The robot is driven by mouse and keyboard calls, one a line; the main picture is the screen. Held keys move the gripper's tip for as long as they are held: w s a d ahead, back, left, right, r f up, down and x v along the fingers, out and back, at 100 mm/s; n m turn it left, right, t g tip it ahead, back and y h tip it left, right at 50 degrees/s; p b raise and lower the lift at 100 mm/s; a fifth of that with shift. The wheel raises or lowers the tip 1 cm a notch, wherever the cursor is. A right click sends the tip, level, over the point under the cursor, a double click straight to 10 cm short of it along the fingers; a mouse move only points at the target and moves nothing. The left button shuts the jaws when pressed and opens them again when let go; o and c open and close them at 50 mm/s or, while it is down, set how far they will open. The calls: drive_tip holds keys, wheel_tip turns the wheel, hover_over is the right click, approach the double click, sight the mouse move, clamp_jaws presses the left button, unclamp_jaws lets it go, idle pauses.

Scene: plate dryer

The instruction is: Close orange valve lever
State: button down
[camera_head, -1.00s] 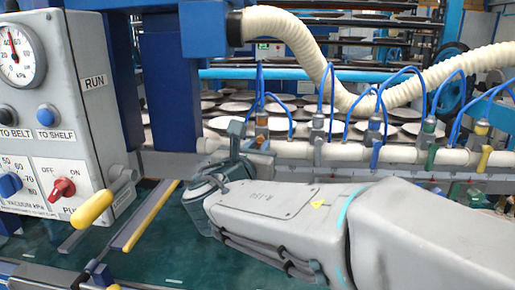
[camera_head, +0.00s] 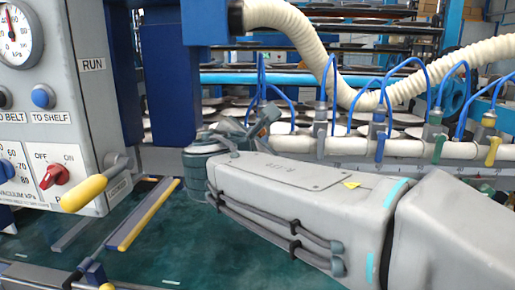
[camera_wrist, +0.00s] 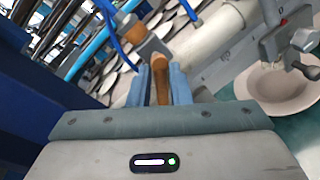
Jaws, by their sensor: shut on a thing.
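The orange valve lever (camera_wrist: 160,88) stands between the two blue-grey fingers of my gripper (camera_wrist: 161,72) in the wrist view. The fingers are shut on it from both sides. In the head view my gripper (camera_head: 263,122) is at the left end of the pale manifold pipe (camera_head: 402,149). The lever's exact angle to the pipe is hard to tell.
Grey (camera_head: 320,147), blue (camera_head: 378,150), green (camera_head: 439,149) and yellow (camera_head: 493,151) levers stand along the pipe to the right. Thin blue hoses (camera_head: 462,90) loop above. A control box (camera_head: 60,100) with a yellow handle (camera_head: 84,193) stands at left.

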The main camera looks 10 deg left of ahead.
drive_tip(key=shift+r+m+g+y+b, duration=0.15)
drive_tip(key=shift+m+y+b, duration=0.3)
drive_tip(key=shift+m+b, duration=0.95)
drive_tip(key=shift+r+m+g+y+b, duration=0.1)
drive_tip(key=shift+m+y+b, duration=0.3)
drive_tip(key=shift+m+b, duration=0.95)
drive_tip(key=shift+r+m+g+y+b, duration=0.15)
drive_tip(key=shift+m+y+b, duration=0.55)
drive_tip(key=shift+m, duration=1.15)
drive_tip(key=shift+h, duration=0.25)
drive_tip(key=c, duration=1.4)
unclamp_jaws()
drive_tip(key=shift+c, duration=0.2)
drive_tip(key=shift+r, duration=0.1)
drive_tip(key=s+r, duration=0.2)
drive_tip(key=s, duration=1.1)
drive_tip(key=shift+s+d+r+p, duration=0.3)
drive_tip(key=shift+d+p, duration=0.05)
drive_tip(key=shift+d, duration=0.05)
